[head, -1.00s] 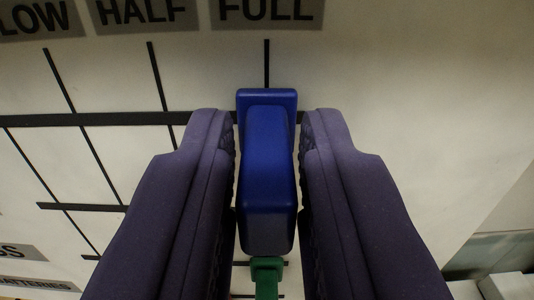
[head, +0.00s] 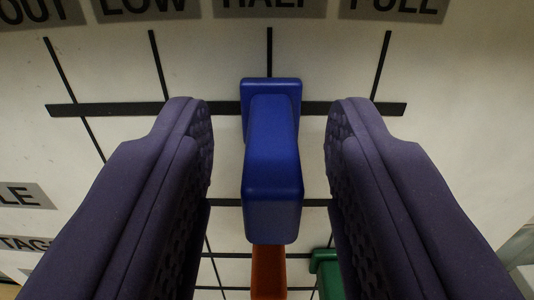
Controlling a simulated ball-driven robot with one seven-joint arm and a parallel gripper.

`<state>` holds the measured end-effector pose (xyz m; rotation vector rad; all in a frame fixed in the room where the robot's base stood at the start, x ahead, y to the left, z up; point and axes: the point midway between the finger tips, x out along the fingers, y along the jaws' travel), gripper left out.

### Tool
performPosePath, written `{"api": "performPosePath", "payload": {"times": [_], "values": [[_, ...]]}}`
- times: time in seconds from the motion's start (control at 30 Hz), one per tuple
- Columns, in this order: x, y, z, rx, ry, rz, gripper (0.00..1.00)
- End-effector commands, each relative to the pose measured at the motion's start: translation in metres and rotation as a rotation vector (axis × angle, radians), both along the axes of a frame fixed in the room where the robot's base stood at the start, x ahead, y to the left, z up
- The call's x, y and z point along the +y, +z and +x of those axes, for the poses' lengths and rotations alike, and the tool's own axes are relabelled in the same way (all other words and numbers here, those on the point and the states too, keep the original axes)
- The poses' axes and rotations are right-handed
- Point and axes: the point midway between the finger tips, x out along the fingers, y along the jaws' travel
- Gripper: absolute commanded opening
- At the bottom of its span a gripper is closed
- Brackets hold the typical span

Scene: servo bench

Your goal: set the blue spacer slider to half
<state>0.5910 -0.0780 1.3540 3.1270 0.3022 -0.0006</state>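The blue spacer slider (head: 271,165) stands in the middle of the head view, on a dark horizontal track (head: 226,108). It lines up with the tick under the HALF label (head: 270,5). My gripper (head: 270,115) is open around it, with one purple padded finger on each side. A clear gap shows between the slider and each finger, so neither touches it. The near part of the slider hides some of the panel below.
OUT (head: 30,12), LOW (head: 148,8) and FULL (head: 395,5) labels sit along the top. Below the blue slider are an orange-brown slider (head: 268,272) and a green slider (head: 325,268), partly hidden. More horizontal tracks run below. The panel at right is bare.

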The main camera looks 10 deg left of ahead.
Motion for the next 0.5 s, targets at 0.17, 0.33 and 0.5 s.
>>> {"api": "performPosePath", "payload": {"times": [0.17, 0.33, 0.5], "values": [[0.000, 0.000, 0.000, 0.000, 0.000, 0.000, 0.40], [-0.002, 0.000, -0.006, 0.000, -0.001, 0.000, 0.40], [-0.008, 0.000, -0.035, -0.001, -0.002, 0.000, 0.40]]}}
